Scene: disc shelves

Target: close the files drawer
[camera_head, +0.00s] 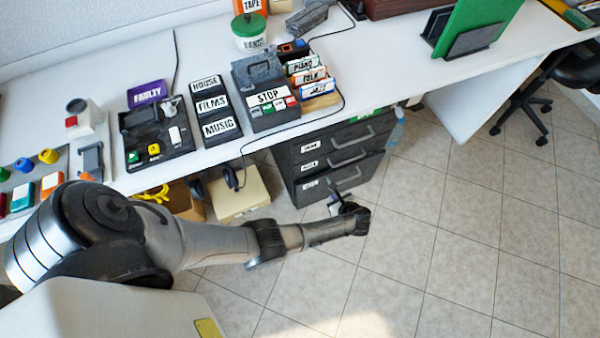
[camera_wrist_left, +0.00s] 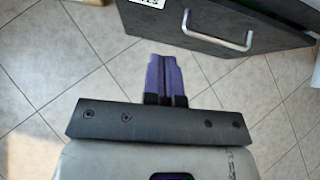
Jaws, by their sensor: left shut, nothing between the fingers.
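A dark drawer cabinet (camera_head: 335,150) stands under the white desk, with three stacked drawers, each with a bar handle and a small white label too small to read. The lowest drawer (camera_head: 335,182) sits closest to my left gripper; I cannot tell how far any drawer stands out. In the left wrist view a dark drawer front (camera_wrist_left: 265,15) with a metal handle (camera_wrist_left: 222,42) is at the top right. My left gripper (camera_head: 340,202) is just in front of the cabinet, low down. Its purple fingers (camera_wrist_left: 166,58) are together and empty, apart from the handle. My right gripper is not seen.
The white desk (camera_head: 375,60) carries labelled disc boxes and trays above the cabinet. Left of the cabinet, a cream box (camera_head: 240,195) and a brown box (camera_head: 185,200) are on the floor. Tiled floor (camera_head: 440,220) is clear to the right, with a chair (camera_head: 525,105) farther back.

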